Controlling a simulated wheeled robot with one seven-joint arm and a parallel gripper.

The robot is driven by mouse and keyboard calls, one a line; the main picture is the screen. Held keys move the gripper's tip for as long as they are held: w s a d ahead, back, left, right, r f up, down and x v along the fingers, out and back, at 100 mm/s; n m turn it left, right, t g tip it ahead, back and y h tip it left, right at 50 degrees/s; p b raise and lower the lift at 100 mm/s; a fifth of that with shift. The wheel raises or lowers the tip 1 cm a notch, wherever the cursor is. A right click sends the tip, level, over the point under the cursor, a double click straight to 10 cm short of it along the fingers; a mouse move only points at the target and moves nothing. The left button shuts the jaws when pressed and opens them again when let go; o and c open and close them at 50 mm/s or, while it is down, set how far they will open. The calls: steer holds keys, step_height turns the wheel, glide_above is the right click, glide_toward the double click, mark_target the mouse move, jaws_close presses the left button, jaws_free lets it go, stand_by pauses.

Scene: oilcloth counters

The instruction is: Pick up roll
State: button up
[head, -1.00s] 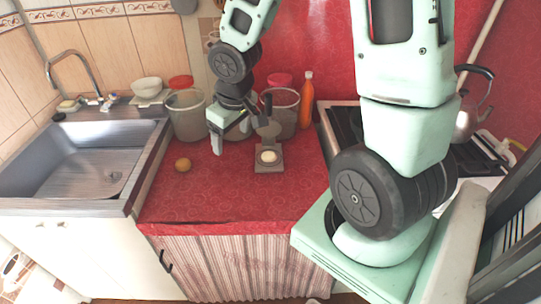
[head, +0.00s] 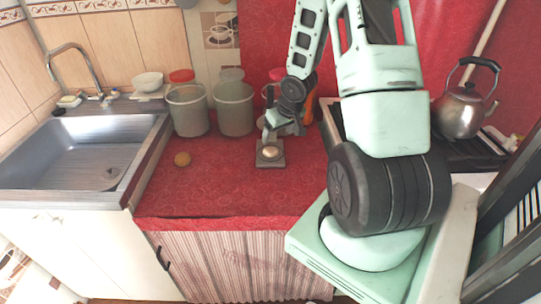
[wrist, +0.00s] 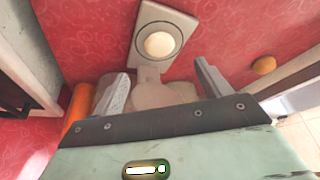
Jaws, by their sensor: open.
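A pale round item (head: 270,152), seemingly the roll, rests on a flat grey stand (head: 270,163) on the red counter. In the wrist view the pale item (wrist: 159,45) sits on the stand (wrist: 142,28), beyond my fingertips. A browner round item (head: 182,159) lies on the counter to the left and shows in the wrist view (wrist: 264,65); I cannot tell for certain which is the roll. My gripper (wrist: 163,82) is open and empty. In the head view my gripper (head: 270,134) is just behind the pale item, its fingers partly hidden.
Lidded canisters (head: 188,112) and (head: 233,110) stand at the back. An orange bottle (head: 309,108) is behind my arm. The sink (head: 80,160) is left; a kettle (head: 461,110) stands on the stove at right. The red counter's front (head: 220,195) is clear.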

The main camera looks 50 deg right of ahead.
mark_target(269, 149)
steer(key=x, duration=0.9)
steer(key=shift+w+d, duration=0.15)
steer(key=shift+w, duration=0.25)
steer(key=c, duration=1.1)
steer(key=shift+c, duration=0.2)
steer(key=shift+r, duration=0.2)
